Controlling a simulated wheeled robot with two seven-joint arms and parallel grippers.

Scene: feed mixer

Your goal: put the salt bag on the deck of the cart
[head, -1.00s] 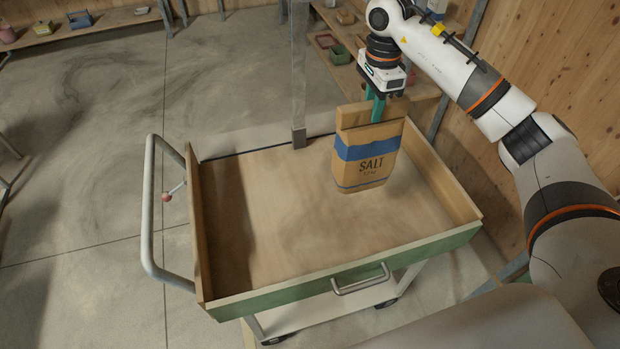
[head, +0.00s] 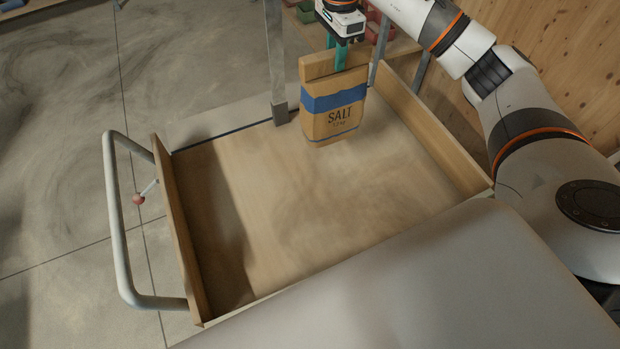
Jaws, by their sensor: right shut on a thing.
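The salt bag (head: 333,106) is a brown paper bag with a blue band and the word SALT. It hangs upright from my right gripper (head: 341,57), whose green fingers are shut on its top. The bag is over the far part of the cart's wooden deck (head: 300,205); I cannot tell for certain whether its bottom touches the deck. The deck has low wooden side walls and is otherwise bare. My left gripper is not in view.
The cart's grey push handle (head: 119,230) and a red-knobbed lever (head: 139,199) are on its left. A metal post (head: 276,60) stands at the deck's far edge. A wooden wall (head: 560,60) is on the right. A pale grey surface covers the near edge.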

